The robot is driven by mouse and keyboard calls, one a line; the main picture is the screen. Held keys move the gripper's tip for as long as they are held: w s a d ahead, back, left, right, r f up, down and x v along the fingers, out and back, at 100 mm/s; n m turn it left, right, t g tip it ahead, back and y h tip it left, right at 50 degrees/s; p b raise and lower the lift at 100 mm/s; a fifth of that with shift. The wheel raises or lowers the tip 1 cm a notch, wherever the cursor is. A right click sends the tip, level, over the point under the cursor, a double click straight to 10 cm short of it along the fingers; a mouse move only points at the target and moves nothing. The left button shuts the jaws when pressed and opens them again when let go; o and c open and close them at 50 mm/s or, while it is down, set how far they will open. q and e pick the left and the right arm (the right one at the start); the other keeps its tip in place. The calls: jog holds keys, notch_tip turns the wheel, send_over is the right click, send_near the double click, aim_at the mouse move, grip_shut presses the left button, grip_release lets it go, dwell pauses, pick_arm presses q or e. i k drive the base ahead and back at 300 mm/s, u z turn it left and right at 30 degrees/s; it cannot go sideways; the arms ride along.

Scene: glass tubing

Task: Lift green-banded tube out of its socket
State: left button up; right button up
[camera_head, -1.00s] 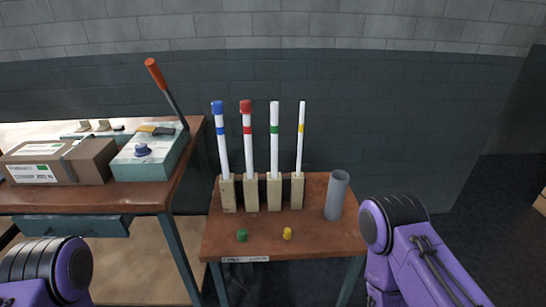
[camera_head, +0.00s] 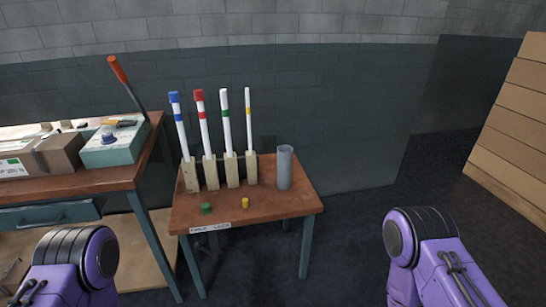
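The green-banded tube (camera_head: 226,124) is white with a green band and has no cap on top. It stands upright in a wooden socket block (camera_head: 232,171) on the small brown table (camera_head: 262,207). A blue-capped tube (camera_head: 180,126) and a red-capped tube (camera_head: 203,124) stand to its left, and a thinner yellow-banded tube (camera_head: 249,121) to its right. A green cap (camera_head: 206,208) and a yellow cap (camera_head: 245,202) lie on the table in front. Purple links of both my arms show at the bottom, but neither gripper is in view.
A grey open cylinder (camera_head: 285,167) stands at the table's right. A workbench (camera_head: 95,181) on the left holds a teal box (camera_head: 112,145) with an orange-handled lever (camera_head: 125,80) and a cardboard box (camera_head: 52,155). Stacked wooden boards (camera_head: 512,125) stand at far right. Floor right of the table is clear.

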aim_at(223, 92)
jog(key=z, duration=0.3)
jog(key=k, duration=0.55)
jog(key=u, duration=1)
jog(key=i, duration=1.5)
jog(key=z, duration=0.4)
